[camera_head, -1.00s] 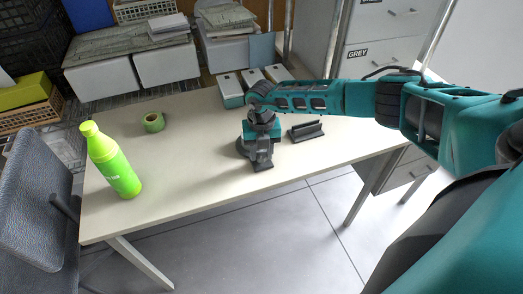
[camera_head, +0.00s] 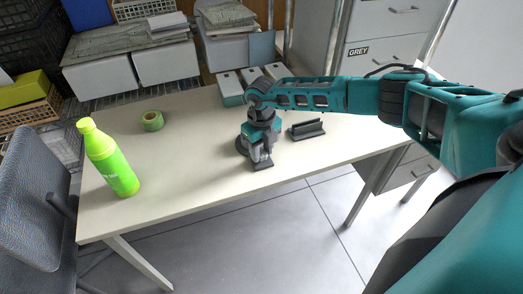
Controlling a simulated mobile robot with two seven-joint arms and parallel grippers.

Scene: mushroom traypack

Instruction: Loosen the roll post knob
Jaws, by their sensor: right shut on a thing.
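My right gripper (camera_head: 260,138) points straight down over the table, at the end of my teal arm that comes in from the right. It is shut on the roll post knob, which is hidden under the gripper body. The knob belongs to a small dark grey device (camera_head: 263,164) standing on the table. Its dark rounded part (camera_head: 241,146) shows to the left of the gripper and its foot shows in front. My left gripper is not in view.
A green tape roll (camera_head: 152,121) and a bright green bottle (camera_head: 108,158) stand on the left of the white table (camera_head: 190,165). A dark slotted holder (camera_head: 307,129) lies just right of the gripper. White boxes (camera_head: 230,86) stand at the back edge. The table front is clear.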

